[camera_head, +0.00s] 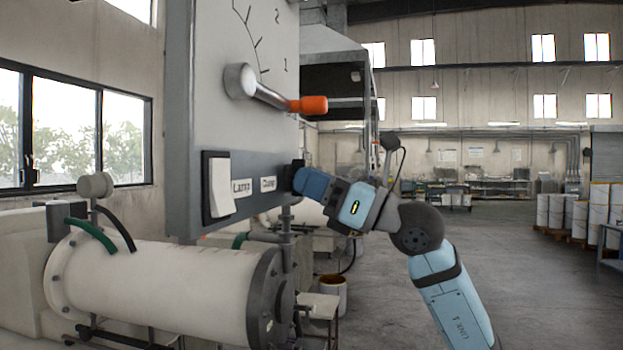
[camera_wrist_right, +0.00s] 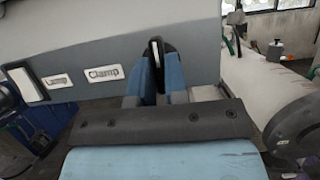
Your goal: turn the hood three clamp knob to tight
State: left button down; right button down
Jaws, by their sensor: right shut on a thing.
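The clamp knob (camera_wrist_right: 156,52) is dark with a pale pointer line, to the right of the "Clamp" label (camera_wrist_right: 104,74) in the right wrist view. The line stands about upright there. My right gripper (camera_wrist_right: 157,66) has its blue fingers on both sides of the knob and is shut on it. In the head view my right gripper (camera_head: 299,178) reaches the panel's lower right edge, and the knob is mostly hidden behind the fingers. The "Clamp" label (camera_head: 268,184) also shows there. My left gripper is not in view.
The grey panel (camera_head: 230,130) carries a lever with an orange grip (camera_head: 308,105), a numbered dial and a white lamp switch (camera_head: 216,187). A white horizontal mill cylinder (camera_head: 170,285) lies below the panel. Open floor stretches to the right, with drums (camera_head: 556,212) far off.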

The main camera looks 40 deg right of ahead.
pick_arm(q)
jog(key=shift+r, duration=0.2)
pick_arm(e)
jog(key=c, duration=1.1)
grip_release()
jog(key=shift+c, duration=0.2)
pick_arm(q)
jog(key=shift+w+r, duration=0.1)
